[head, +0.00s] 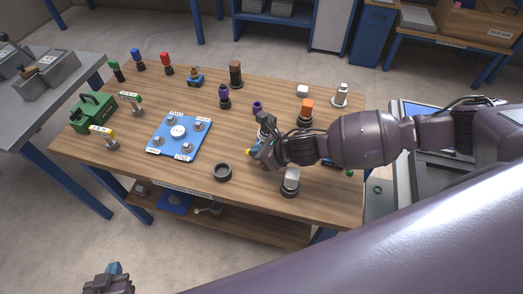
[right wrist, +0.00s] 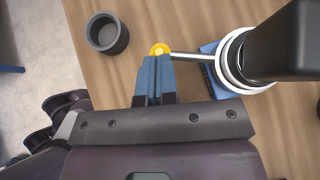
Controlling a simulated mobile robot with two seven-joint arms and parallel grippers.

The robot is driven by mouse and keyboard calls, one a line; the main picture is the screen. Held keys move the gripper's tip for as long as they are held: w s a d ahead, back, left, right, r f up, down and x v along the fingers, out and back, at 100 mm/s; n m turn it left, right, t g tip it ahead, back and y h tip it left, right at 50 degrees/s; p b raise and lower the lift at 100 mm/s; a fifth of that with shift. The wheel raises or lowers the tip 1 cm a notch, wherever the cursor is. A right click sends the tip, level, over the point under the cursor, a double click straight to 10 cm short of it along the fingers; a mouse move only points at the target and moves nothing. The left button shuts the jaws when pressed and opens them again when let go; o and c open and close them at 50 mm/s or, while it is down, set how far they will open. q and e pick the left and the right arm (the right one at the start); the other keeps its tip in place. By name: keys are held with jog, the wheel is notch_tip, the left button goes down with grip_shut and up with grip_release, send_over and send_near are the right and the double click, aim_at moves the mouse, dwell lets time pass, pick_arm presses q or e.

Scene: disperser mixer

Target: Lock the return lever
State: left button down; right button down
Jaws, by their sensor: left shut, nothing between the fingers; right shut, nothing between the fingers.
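A lever with a metal rod (right wrist: 190,56) and a yellow knob (right wrist: 159,49) reaches left from a white-ringed post (right wrist: 232,62) in the right wrist view. The yellow knob (head: 249,152) also shows in the head view. My right gripper (right wrist: 156,60) is shut and empty, its blue fingertips right at the knob; I cannot tell whether they touch. In the head view my right gripper (head: 257,148) hides most of the lever and its post. My left gripper (head: 113,270) is shut and empty at the bottom left, away from the table.
A dark round cup (head: 222,172) stands left of the lever; it also shows in the right wrist view (right wrist: 107,33). A block on a round base (head: 290,181) stands nearby on the right. A blue board (head: 178,138) and several coloured items lie on the wooden table (head: 100,158).

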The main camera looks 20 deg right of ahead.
pick_arm(q)
jog(key=shift+r+p, duration=0.3)
jog(key=shift+r, duration=0.3)
jog(key=shift+s, duration=0.25)
jog(key=shift+w+r+p, duration=0.15)
jog(key=shift+r+p, duration=0.2)
jog(key=shift+p, duration=0.05)
jog(key=shift+w, duration=0.15)
